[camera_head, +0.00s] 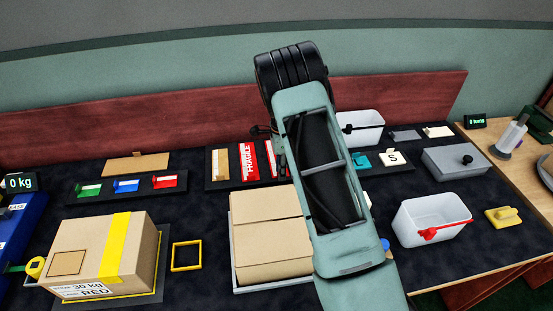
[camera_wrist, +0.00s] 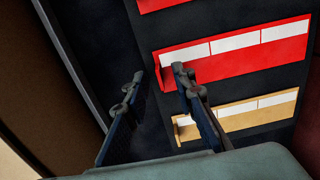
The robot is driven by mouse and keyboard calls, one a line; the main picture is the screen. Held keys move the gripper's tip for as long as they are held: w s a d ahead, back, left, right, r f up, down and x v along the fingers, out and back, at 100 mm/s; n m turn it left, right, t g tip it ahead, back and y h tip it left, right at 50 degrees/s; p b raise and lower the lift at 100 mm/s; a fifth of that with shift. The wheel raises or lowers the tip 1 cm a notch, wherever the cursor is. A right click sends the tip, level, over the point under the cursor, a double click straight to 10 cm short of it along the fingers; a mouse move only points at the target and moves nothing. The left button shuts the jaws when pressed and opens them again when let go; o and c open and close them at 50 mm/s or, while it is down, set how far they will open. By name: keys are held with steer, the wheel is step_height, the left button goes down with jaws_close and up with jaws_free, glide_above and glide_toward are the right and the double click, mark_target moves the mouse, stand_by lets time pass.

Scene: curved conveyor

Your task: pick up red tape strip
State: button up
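In the head view, a red strip marked FRAGILE (camera_head: 249,160) lies on a dark tray (camera_head: 211,186), with another red strip (camera_head: 270,160) to its right, partly hidden by my arm. In the wrist view, a red strip with white panels (camera_wrist: 237,50) lies on the dark surface, and a second red strip (camera_wrist: 158,4) is cut off at the top edge. My gripper (camera_wrist: 156,85) is open and empty. Its right finger overlaps the near left end of the middle red strip; its left finger is over bare dark surface. Contact cannot be told. My arm mostly hides the gripper in the head view.
A tan strip (camera_head: 220,162) lies left of the red ones; it also shows in the wrist view (camera_wrist: 240,115). A closed box (camera_head: 100,250) is at left, and white bins (camera_head: 410,222) are at right.

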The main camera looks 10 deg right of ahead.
steer(key=shift+c, duration=0.4)
jaws_close()
steer(key=shift+r, duration=0.1)
